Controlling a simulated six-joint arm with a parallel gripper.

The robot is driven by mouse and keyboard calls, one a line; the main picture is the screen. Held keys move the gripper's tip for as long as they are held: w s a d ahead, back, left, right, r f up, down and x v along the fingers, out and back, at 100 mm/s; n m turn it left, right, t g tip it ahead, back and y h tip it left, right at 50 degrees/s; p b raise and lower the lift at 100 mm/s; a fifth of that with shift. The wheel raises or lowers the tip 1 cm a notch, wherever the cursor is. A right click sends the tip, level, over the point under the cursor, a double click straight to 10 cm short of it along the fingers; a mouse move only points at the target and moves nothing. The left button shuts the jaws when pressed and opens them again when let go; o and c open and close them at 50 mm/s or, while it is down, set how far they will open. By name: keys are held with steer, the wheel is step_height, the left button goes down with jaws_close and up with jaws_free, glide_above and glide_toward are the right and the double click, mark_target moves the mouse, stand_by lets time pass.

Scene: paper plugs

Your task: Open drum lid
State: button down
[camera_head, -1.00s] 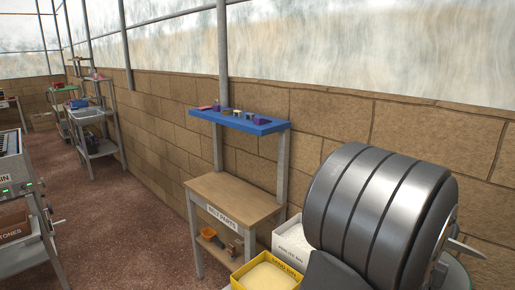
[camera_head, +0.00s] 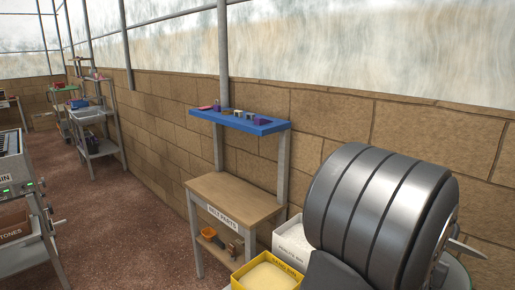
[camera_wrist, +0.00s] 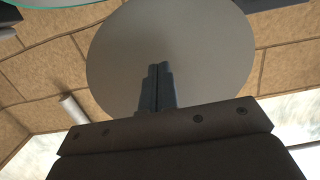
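A large dark grey metal drum (camera_head: 365,205) with grooves around it lies tilted on its side at the right in the head view. Its right end is seen edge-on, with a pointed metal piece (camera_head: 467,249) sticking out there. In the wrist view a plain grey round disc (camera_wrist: 205,50), which looks like the drum's lid or end face, fills the upper middle. My gripper (camera_wrist: 159,68) is in front of this disc, its two dark fingers side by side with almost no gap. I cannot tell whether the tips touch the disc. My gripper is not visible in the head view.
A yellow bin (camera_head: 266,272) and a white bin (camera_head: 291,241) stand left of the drum. A wooden table (camera_head: 236,197) and a blue shelf (camera_head: 240,121) with small blocks are beyond, along the block wall. A machine stands at far left. The floor between is clear.

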stand_by(0.3)
steer(key=shift+r+x, duration=0.45)
steer(key=shift+x, duration=2.35)
steer(key=shift+r+x, duration=0.45)
steer(key=shift+x, duration=2.35)
steer(key=shift+r+x, duration=0.45)
steer(key=shift+x, duration=2.3)
steer(key=shift+f+v, duration=0.2)
steer(key=shift+v, duration=1.2)
steer(key=shift+f+v, duration=0.25)
steer(key=shift+v, duration=1.1)
steer(key=shift+s, duration=0.1)
steer(key=v, duration=1.7)
steer(key=shift+a, duration=0.25)
steer(key=shift+s+d, duration=0.1)
steer(key=x, duration=1.7)
steer(key=shift+d, duration=0.15)
